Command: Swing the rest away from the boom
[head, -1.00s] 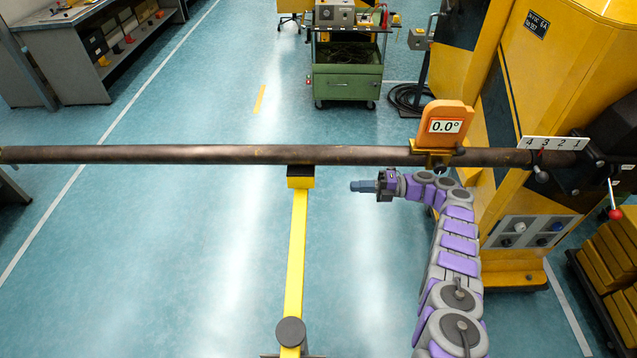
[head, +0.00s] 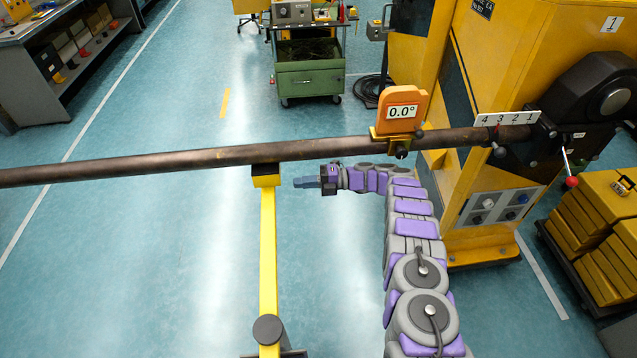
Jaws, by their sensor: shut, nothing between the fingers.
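The boom (head: 150,168) is a long dark pipe that crosses the head view and joins the yellow gate housing (head: 421,50) at the right. The rest (head: 267,250) is a yellow post or arm with a dark pad at its top, which sits under the boom. A round grey knob (head: 268,329) is near its lower end. My gripper (head: 298,182) is shut and empty, just right of the rest's upper end and below the boom in the picture. It points left toward the rest, with a small gap between them.
An orange angle display (head: 401,107) reading 0.0° is clamped on the boom. A numbered plate (head: 507,118) and a red-knobbed lever (head: 568,170) are at the pivot. Yellow weights (head: 590,225) stand at right, a green cart (head: 309,75) behind. Floor left of the rest is clear.

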